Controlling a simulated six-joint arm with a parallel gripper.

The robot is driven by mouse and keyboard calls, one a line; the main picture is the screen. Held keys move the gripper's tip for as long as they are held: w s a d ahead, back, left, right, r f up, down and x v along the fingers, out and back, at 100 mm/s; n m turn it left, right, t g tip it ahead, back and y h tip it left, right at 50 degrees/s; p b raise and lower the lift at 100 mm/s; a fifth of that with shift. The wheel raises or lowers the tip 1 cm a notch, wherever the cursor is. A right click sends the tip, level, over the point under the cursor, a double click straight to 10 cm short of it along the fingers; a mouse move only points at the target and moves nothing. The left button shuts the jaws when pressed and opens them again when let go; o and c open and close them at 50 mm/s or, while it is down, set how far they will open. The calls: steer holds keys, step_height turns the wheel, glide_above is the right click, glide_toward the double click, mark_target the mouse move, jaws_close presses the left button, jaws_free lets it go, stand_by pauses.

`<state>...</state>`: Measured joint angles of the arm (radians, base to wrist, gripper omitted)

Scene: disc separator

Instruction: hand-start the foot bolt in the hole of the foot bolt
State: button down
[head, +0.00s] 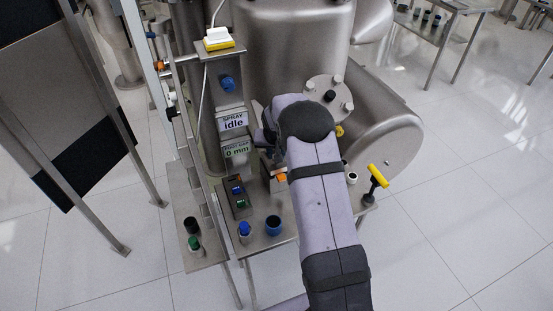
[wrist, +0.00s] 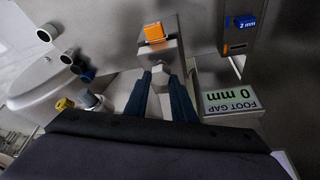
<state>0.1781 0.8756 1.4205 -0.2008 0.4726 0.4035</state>
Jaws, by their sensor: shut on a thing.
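In the wrist view my gripper (wrist: 161,90) has its two dark blue fingers closed on a small grey metal piece, the foot bolt (wrist: 160,77). The bolt shows between the fingertips, close to a grey metal foot block with an orange part (wrist: 154,32). I cannot see the hole of the foot bolt, nor tell whether the bolt touches it. In the head view my arm hides the bolt and most of the gripper; the orange part (head: 281,177) shows just left of the arm.
A foot gap display (wrist: 231,101) reading 0 mm stands right of the fingers. A blue 2 mm tag (wrist: 243,22) is further right. A yellow-handled tool (head: 378,177) stands right of my arm.

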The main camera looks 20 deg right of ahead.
steer(key=b, duration=0.1)
steer(key=m+b, duration=0.1)
steer(key=shift+w+a+f+m+h+b, duration=0.1)
steer(key=shift+w+f+m+h+b, duration=0.1)
steer(key=shift+m+h+b, duration=0.1)
steer(key=shift+r+m+b, duration=0.1)
steer(key=shift+m+b, duration=0.4)
steer(key=shift+b, duration=0.15)
steer(key=shift+r+m+h, duration=0.2)
steer(key=shift+m+h, duration=0.1)
steer(key=shift+m, duration=0.1)
steer(key=c, duration=1.4)
jaws_free()
steer(key=shift+s, duration=0.15)
steer(key=shift+g, duration=0.3)
